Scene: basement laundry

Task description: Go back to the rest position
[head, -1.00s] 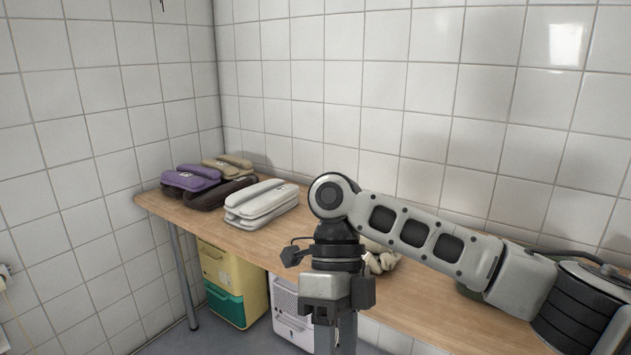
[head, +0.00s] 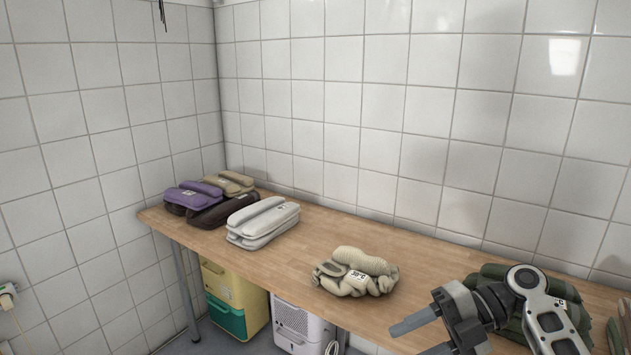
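My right gripper (head: 408,341) is at the bottom right of the head view, its arm coming in from the right. Its two fingers point left and stand apart, with nothing seen between them; the lower finger is partly cut off by the frame edge. It is in front of the wooden table (head: 330,225). My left gripper is not in view.
On the table are a folded cream knit bundle (head: 357,272) with a tag, green folded items (head: 500,272) partly behind my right arm, a white stack (head: 263,222), and purple (head: 193,196), dark brown (head: 225,210) and tan (head: 230,182) bundles. A yellow-green bin (head: 233,297) and white box (head: 298,325) stand below.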

